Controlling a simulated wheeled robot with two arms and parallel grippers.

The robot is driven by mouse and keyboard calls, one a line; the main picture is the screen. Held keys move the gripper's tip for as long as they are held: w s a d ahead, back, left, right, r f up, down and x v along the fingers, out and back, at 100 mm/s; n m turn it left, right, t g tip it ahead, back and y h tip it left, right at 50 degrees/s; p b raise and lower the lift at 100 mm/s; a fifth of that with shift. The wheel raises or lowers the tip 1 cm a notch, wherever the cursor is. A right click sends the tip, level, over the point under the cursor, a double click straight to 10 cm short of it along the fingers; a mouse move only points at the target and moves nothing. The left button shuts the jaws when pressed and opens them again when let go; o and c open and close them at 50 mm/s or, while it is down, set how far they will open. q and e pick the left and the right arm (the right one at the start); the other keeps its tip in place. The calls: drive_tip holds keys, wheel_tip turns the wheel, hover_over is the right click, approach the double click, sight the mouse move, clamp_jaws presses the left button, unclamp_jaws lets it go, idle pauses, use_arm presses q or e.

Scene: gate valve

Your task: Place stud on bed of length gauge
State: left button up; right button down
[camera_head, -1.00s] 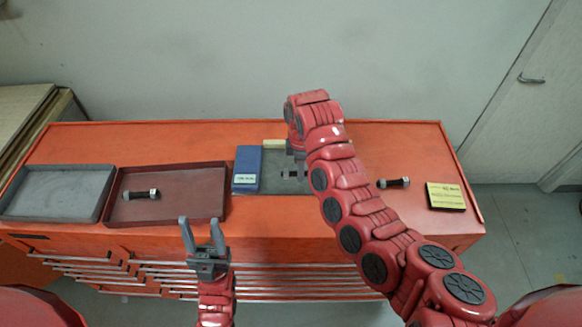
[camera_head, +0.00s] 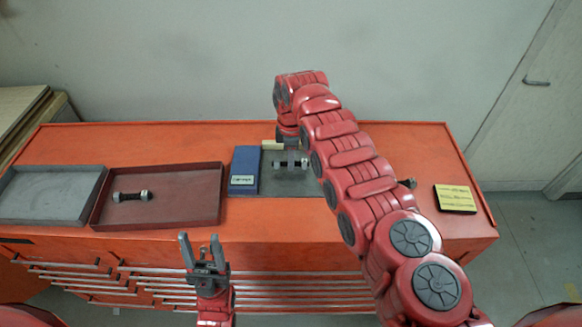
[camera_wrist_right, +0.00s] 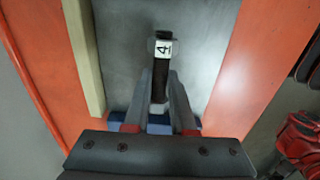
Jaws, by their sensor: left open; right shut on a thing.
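The stud (camera_head: 291,164), a dark rod with metallic nuts at its ends, is in my right gripper (camera_head: 292,160), over the grey bed (camera_head: 300,187) of the length gauge. In the right wrist view the right gripper (camera_wrist_right: 160,88) is shut on the stud (camera_wrist_right: 158,78), whose near-top nut carries a white label with a dark mark. I cannot tell whether the stud touches the bed. A blue block (camera_head: 244,168) borders the bed on the left and a cream strip (camera_wrist_right: 85,55) runs along one edge. My left gripper (camera_head: 201,240) is open and empty, before the bench front.
A red tray (camera_head: 185,198) holds another stud (camera_head: 132,196). A grey tray (camera_head: 50,195) left of it looks empty. Another stud (camera_head: 408,183) is mostly hidden by my right arm.

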drive_tip(key=shift+f, duration=0.8)
drive_tip(key=shift+f+b, duration=0.15)
drive_tip(key=shift+b, duration=0.2)
drive_tip(key=c, duration=0.8)
unclamp_jaws()
drive_tip(key=shift+o, duration=0.2)
